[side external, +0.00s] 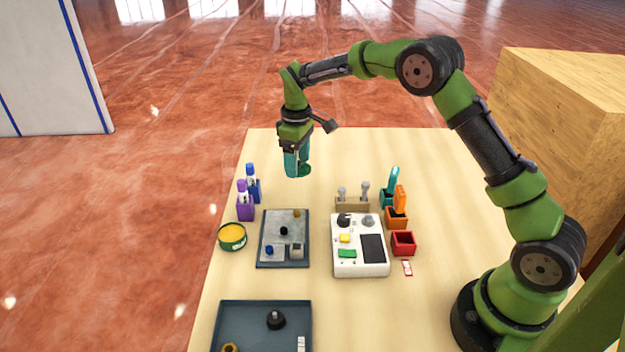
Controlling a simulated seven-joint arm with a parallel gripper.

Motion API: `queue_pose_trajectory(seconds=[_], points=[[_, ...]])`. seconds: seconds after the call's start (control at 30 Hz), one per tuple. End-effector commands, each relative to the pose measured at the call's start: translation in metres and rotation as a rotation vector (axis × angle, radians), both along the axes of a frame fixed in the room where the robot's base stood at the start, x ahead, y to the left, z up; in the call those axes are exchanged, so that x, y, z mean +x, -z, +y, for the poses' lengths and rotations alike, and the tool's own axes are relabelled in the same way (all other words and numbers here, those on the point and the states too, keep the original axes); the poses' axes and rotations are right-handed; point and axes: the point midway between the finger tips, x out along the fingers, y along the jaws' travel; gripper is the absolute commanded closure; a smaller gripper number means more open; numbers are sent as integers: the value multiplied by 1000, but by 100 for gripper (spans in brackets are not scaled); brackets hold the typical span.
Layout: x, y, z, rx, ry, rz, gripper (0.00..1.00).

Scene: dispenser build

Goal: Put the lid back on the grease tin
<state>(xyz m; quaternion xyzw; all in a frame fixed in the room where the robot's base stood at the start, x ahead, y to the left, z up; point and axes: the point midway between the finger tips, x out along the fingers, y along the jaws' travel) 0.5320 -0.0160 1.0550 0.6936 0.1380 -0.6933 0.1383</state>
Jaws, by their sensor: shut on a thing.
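The grease tin (232,237) is a round green tin at the left edge of the table. It is open, with yellow grease showing inside. My gripper (297,168) hangs above the back part of the table, behind and to the right of the tin. It is shut on a dark green round piece, which looks like the lid (305,170). The lid is held up in the air, well apart from the tin. The fingers partly hide the lid, so its exact tilt is hard to tell.
Purple and blue bottles (245,207) stand just behind the tin. A grey tray of small parts (262,225) lies to its right. Beyond are a white control box (343,268), coloured holders (403,243) and a small rack (352,205). A blue-grey tray (245,325) lies in front.

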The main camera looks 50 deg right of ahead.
Motion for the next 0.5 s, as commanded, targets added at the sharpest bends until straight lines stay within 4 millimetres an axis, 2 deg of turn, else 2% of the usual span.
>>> queue_pose_trajectory(seconds=[0.4, 0.5], points=[[1, -70, 0, 1, 1, -4, 61], [3, -68, 20, 1, -47, 1, 61]])
